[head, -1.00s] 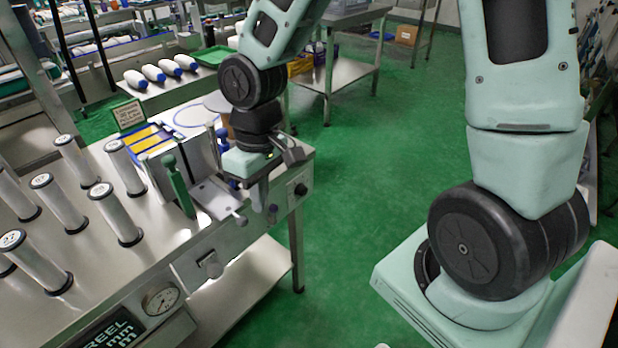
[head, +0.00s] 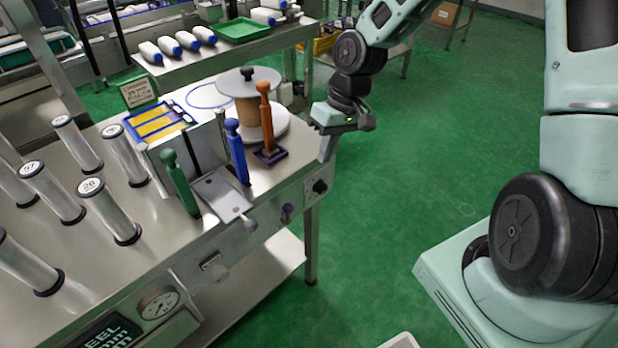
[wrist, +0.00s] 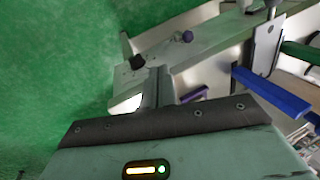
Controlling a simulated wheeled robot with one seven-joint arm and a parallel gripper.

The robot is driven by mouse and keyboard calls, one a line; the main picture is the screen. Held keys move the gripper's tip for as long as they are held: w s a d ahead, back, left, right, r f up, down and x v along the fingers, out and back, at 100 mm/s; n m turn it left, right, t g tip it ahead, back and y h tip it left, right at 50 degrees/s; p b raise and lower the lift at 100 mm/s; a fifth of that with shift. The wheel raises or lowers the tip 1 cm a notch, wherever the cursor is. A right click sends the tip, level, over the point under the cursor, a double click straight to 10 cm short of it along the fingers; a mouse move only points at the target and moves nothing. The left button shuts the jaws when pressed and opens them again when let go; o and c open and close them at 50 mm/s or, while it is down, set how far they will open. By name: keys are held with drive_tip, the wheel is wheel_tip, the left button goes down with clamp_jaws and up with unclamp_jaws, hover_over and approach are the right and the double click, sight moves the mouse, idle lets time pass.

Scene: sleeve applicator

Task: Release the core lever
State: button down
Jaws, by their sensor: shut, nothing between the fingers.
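Three levers stand on the bench: a green lever (head: 178,183), a blue lever (head: 237,152) and an orange lever (head: 266,118). No label shows which is the core lever. The orange one stands upright on a dark base beside a brown core (head: 246,118) under a grey disc. My gripper (head: 328,148) is shut and empty at the bench's right end, right of the orange lever and apart from it. In the wrist view its fingers (wrist: 160,88) are together; the blue lever (wrist: 270,95) and green lever (wrist: 302,52) lie to the right.
A metal plate (head: 220,196) sticks out in front of the blue lever. A black knob (head: 320,187) and a purple knob (head: 287,210) are on the front panel. Green floor (head: 400,190) right of the bench is clear.

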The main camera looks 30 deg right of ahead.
drive_tip(key=b, duration=0.2)
approach(288, 214)
drive_tip(key=d+f, duration=0.4)
drive_tip(key=a, duration=0.3)
drive_tip(key=shift+w+a+f, duration=0.15)
drive_tip(key=shift+w+f, duration=0.05)
drive_tip(key=shift+f, duration=0.2)
